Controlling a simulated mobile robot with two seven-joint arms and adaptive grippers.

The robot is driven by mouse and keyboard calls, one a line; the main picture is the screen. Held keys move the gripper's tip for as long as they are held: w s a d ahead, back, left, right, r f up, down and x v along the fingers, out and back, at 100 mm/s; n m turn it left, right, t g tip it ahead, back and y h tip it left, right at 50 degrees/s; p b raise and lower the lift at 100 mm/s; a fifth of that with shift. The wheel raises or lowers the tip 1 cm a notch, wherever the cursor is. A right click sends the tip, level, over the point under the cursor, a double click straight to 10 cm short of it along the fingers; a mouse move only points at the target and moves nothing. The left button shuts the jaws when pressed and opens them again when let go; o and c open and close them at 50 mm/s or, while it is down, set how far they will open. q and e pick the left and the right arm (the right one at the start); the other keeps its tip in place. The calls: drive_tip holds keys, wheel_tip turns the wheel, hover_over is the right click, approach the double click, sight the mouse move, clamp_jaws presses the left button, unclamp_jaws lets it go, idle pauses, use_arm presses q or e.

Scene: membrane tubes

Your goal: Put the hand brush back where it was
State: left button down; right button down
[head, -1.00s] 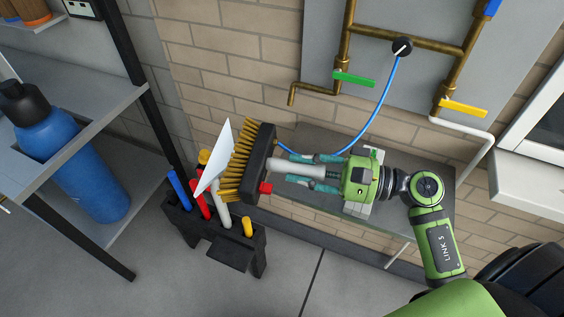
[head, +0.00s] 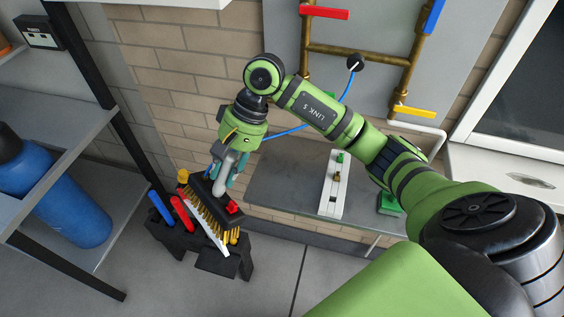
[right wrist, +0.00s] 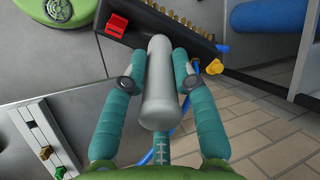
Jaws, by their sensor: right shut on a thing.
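The hand brush (head: 207,205) has a black block, yellow bristles, a red part and a grey handle. My right gripper (head: 227,170) is shut on the grey handle, which also shows between its teal fingers in the right wrist view (right wrist: 157,85). The handle points up and the bristles face down and to the left. The brush overlaps a black rack (head: 212,262) on the floor in the head view. I cannot tell whether they touch. The brush hides part of the rack. My left gripper is out of view.
The rack holds tools with blue (head: 160,206) and red (head: 182,212) handles; a flat white piece (head: 215,240) lies by the bristles. A shelf with a blue cylinder (head: 62,205) stands left. A grey bench (head: 285,185) with a white valve strip (head: 335,190) is right.

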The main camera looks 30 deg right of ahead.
drive_tip(key=w+d+r+m+h+p, duration=0.1)
drive_tip(key=w+d+r+h+p, duration=0.15)
drive_tip(key=d, duration=0.55)
drive_tip(key=w+d+r+m+h+p, duration=0.1)
drive_tip(key=d+r+h, duration=0.2)
drive_tip(key=d, duration=0.6)
wheel_tip(320, 180, down, 10)
drive_tip(key=p, duration=0.3)
drive_tip(key=shift+w+a+r, duration=0.2)
drive_tip(key=shift+a+r, duration=0.05)
drive_tip(key=c, duration=1)
unclamp_jaws()
drive_tip(key=shift+s+f, duration=0.1)
drive_tip(key=shift+r+b, duration=2.15)
drive_tip(key=shift+r, duration=3.9)
